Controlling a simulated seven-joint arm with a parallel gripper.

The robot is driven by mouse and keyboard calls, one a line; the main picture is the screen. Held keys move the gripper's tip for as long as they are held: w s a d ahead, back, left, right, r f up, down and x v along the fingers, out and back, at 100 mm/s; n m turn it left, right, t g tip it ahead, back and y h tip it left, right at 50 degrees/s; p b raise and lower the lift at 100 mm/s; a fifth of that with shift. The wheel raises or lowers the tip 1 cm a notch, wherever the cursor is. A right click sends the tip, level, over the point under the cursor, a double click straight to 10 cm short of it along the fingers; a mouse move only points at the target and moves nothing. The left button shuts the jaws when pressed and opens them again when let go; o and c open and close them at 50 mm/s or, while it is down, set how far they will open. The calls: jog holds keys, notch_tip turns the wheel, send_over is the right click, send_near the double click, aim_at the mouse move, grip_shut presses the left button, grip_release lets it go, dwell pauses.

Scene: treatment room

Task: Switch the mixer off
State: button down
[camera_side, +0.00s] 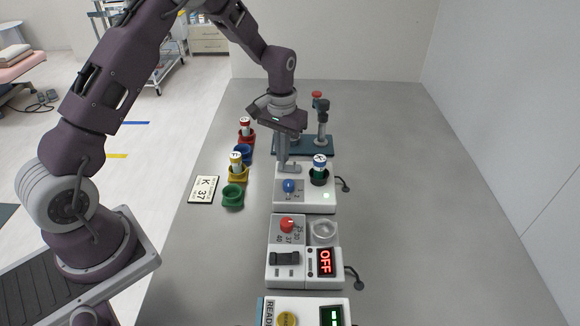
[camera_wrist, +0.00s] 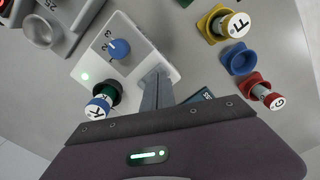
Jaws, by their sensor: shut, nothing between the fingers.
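The mixer (camera_side: 305,207) is a white box with a blue knob (camera_side: 289,186), a black socket (camera_side: 319,180) and a green light that is lit. A vial with a blue and white cap (camera_side: 319,161) stands in the socket. In the wrist view the mixer (camera_wrist: 143,48) shows its blue knob (camera_wrist: 120,48) beside the numbers 1, 2 and 3, and its lit green light (camera_wrist: 85,76). My gripper (camera_side: 283,170) points down at the mixer's far edge, behind the knob and apart from it. Its fingers (camera_wrist: 157,76) are together and empty. I cannot tell whether they touch the mixer.
A white device with a red knob and an OFF display (camera_side: 326,262) stands in front of the mixer. Colored vial holders (camera_side: 233,196) and a K 37 card (camera_side: 203,189) lie to the left. A dark blue stand (camera_side: 322,142) is behind. The table at right is clear.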

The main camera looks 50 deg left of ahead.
jog(key=shift+f, duration=0.9)
dwell(0.3)
jog(key=shift+r, duration=3.5)
notch_tip(320, 180, up, 8)
jog(key=r+t, duration=0.1)
send_over(283, 166)
jog(key=s+d, duration=0.2)
jog(key=s, duration=0.1)
jog(key=s+d+r+m+t, duration=0.1)
jog(key=s+d+r+t, duration=0.15)
jog(key=s+r, duration=0.6)
jog(key=s+d+m+t, duration=0.1)
jog(key=s, duration=0.8)
jog(key=s+d+r+m+t, duration=0.1)
jog(key=s+d, duration=0.1)
jog(key=s, duration=0.6)
jog(key=shift+s+d, duration=0.25)
jog(key=shift+s, duration=0.15)
